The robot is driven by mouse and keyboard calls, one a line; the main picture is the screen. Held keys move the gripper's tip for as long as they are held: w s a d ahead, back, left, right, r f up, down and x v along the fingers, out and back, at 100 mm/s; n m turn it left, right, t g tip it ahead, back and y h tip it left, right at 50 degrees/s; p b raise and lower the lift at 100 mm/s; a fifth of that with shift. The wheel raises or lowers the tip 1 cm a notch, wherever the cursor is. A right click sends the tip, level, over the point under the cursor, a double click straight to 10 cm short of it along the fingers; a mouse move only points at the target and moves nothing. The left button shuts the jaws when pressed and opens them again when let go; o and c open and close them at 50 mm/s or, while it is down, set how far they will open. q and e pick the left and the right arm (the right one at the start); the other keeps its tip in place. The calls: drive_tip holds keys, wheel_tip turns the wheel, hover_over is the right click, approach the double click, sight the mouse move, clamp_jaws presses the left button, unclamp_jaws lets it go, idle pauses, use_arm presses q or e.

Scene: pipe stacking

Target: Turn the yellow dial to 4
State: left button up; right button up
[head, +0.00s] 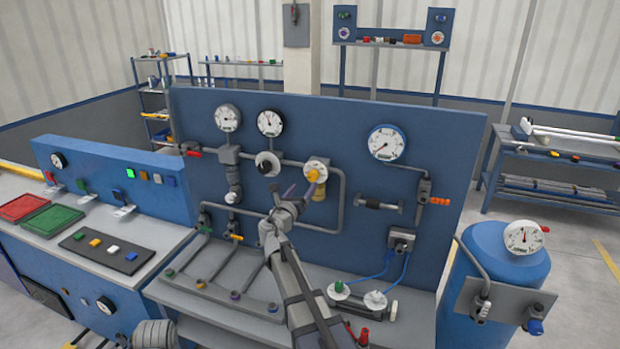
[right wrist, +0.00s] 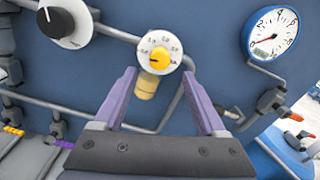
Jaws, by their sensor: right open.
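The yellow dial (head: 313,175) is a knob on a round white scale plate, mounted on a pipe on the blue panel. In the right wrist view the yellow knob (right wrist: 160,58) sits in the middle of its white plate, and a brass-coloured fitting shows below it. Marks and small numbers ring the plate, but I cannot read the setting surely. My right gripper (head: 301,191) is in front of the panel, just lower left of the dial. In the right wrist view its two purple fingers (right wrist: 158,76) are apart, one on each side below the dial, with nothing between them. My left gripper is out of view.
A black-and-white knob (head: 267,164) is left of the dial, and a gauge (head: 388,143) is at the right. Pipes run beside and below the dial. A blue tank (head: 502,270) stands at the lower right. The panel face between dial and gauge is mostly clear.

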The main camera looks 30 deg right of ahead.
sight(311, 177)
drive_tip(key=x, duration=0.7)
drive_tip(key=shift+w+d, duration=0.25)
drive_tip(key=shift+d, duration=0.05)
clamp_jaws()
idle(0.4)
